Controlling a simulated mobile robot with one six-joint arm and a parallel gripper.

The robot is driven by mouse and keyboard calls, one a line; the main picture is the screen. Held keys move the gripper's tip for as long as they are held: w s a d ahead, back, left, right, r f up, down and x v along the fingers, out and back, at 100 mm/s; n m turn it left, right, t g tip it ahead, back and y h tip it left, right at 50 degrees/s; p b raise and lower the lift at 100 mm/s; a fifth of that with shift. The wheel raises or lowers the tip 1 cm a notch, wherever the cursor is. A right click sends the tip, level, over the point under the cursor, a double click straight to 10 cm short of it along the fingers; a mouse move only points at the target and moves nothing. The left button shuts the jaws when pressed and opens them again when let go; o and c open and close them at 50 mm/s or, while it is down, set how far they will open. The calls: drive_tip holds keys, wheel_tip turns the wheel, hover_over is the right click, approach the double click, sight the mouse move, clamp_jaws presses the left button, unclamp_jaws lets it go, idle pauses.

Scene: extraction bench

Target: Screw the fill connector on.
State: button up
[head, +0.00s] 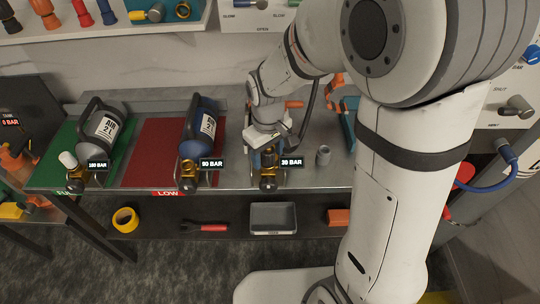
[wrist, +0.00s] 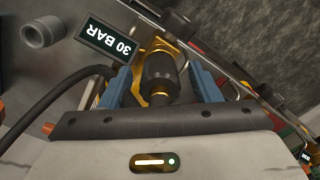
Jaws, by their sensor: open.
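A black cylindrical connector with a brass end (wrist: 158,70) lies between the blue fingers of my gripper (wrist: 161,84), against a brass valve (wrist: 150,46). The fingers are open, one on each side of it. I cannot tell whether its thread is engaged. In the head view, my gripper (head: 267,150) is low over the bench's front edge, at the brass and black fitting (head: 268,181) beside the 30 BAR display (head: 291,162). My wrist hides most of what lies behind. A dark hose (wrist: 50,95) curves past on the left in the wrist view.
A hollow grey cup (head: 323,155) stands just right of my gripper. The lower shelf holds yellow tape (head: 125,220) and a grey tray (head: 273,218).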

drive_tip(key=n, duration=0.7)
drive_tip(key=shift+n, duration=0.4)
drive_tip(key=n, duration=0.3)
drive_tip(key=shift+n, duration=0.4)
drive_tip(key=n, duration=0.4)
drive_tip(key=shift+n, duration=0.3)
drive_tip(key=shift+c, duration=0.6)
